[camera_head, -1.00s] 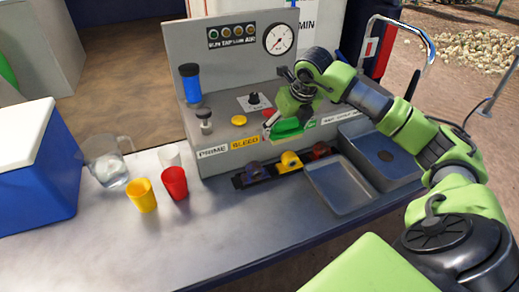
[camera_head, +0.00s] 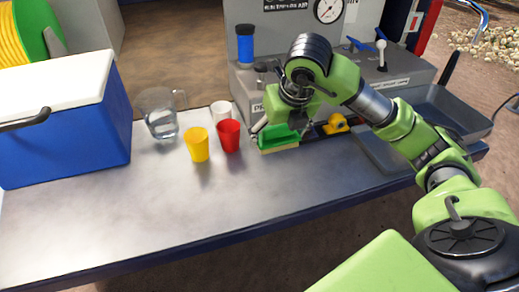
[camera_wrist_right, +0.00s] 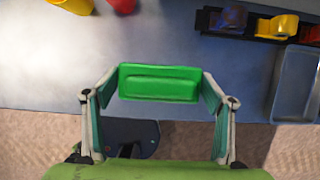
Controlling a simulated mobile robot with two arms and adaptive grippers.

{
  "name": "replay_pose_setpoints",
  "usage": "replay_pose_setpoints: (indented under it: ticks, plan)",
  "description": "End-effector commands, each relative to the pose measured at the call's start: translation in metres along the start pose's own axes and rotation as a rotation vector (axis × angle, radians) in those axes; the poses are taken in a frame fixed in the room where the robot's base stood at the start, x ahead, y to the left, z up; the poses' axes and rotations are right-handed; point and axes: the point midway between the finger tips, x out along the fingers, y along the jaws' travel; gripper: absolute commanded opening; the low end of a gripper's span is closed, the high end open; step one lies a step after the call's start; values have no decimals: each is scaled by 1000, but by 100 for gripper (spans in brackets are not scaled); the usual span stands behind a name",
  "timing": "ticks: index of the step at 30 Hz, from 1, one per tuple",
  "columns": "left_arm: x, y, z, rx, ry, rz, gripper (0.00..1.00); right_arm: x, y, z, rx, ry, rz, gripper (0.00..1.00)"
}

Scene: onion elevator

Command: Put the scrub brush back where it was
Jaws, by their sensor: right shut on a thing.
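The scrub brush (camera_head: 279,143) has a green back and a pale underside. My right gripper (camera_head: 281,127) is shut on it from above. In the head view the brush is just right of the red cup, over the bench in front of the control panel. In the right wrist view the green brush back (camera_wrist_right: 160,82) sits between the two fingers of the right gripper (camera_wrist_right: 159,92), with bench beyond it. I cannot tell how far above the bench it is. My left gripper is not in view.
A red cup (camera_head: 229,136), a yellow cup (camera_head: 198,146), a white cup (camera_head: 220,111) and a clear pitcher (camera_head: 159,116) stand left of the brush. A blue cooler (camera_head: 75,137) is farther left. A metal sink (camera_head: 385,153) is at right. The bench front (camera_head: 150,215) is clear.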

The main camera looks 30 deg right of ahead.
Motion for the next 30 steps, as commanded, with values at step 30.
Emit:
replay_pose_setpoints:
  ticks: [30]
  plan:
    - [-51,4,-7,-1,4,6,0,156,-18,72,0,4,-1,56]
